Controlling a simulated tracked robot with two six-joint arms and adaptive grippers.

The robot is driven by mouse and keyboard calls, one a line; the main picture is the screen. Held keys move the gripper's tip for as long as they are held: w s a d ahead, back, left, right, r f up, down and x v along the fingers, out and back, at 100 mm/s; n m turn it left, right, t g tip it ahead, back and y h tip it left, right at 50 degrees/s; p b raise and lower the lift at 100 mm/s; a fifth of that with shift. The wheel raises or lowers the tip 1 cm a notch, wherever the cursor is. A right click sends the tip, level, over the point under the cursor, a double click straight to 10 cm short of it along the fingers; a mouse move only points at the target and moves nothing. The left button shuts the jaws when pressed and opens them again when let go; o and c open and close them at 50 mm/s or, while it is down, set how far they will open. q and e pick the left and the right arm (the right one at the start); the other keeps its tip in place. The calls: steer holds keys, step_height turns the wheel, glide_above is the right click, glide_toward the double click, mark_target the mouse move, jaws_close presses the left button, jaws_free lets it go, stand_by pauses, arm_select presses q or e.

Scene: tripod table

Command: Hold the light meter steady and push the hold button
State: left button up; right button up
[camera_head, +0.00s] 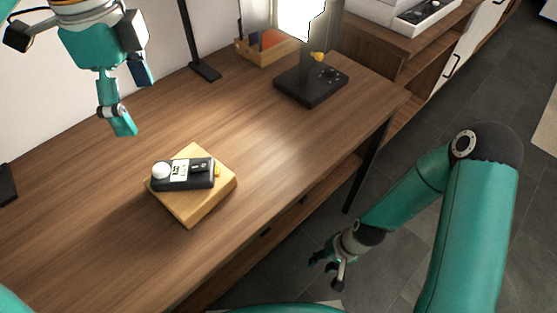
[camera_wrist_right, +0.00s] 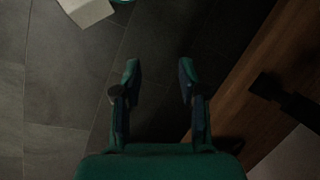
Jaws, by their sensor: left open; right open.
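The light meter (camera_head: 190,174), dark with a white dome at its left end and a yellow part at its right end, lies on a square wooden block (camera_head: 195,208) on the table. The small controls on its face are too small to make out the hold button. My left gripper (camera_head: 131,108) is above the table, up and to the left of the meter, open and apart from it. My right gripper (camera_head: 327,262) is low, beyond the table's front edge and over the floor. In the right wrist view its fingers (camera_wrist_right: 158,82) are spread with nothing between them.
The wooden table (camera_head: 110,220) has free room around the block. A black box (camera_head: 312,88) with a yellow knob and a lamp stand (camera_head: 205,70) stand further back, with a wooden tray (camera_head: 262,50). A shelf unit (camera_head: 385,45) adjoins at the back right.

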steer(key=w+d+r+m+y, duration=0.1)
steer(key=w+r+m+y, duration=0.15)
steer(key=r, duration=0.65)
steer(key=w+d+r+m+g+y, duration=0.1)
steer(key=w+d+r+y, duration=0.2)
steer(key=r, duration=0.7)
steer(key=w+r+m+y, duration=0.2)
steer(key=w+r, duration=0.2)
steer(key=r, duration=0.5)
steer(key=a+r+m+y, duration=0.1)
steer(key=a+r+y, duration=0.1)
steer(key=a, duration=0.2)
steer(key=a+r+m+y, duration=0.1)
steer(key=a+r+y, duration=0.1)
steer(key=a, duration=0.3)
steer(key=a+r+m+y, duration=0.1)
steer(key=a+r+y, duration=0.1)
steer(key=a, duration=0.2)
steer(key=shift+a+m+t, duration=0.25)
steer(key=shift+t, duration=0.15)
steer(key=shift+a+m+t+y, duration=0.3)
steer(key=shift+a+m, duration=0.1)
steer(key=shift+a, duration=0.2)
arm_select(q)
glide_toward(171, 170)
step_height(171, 170, down, 10)
steer(key=shift+s+r, duration=0.1)
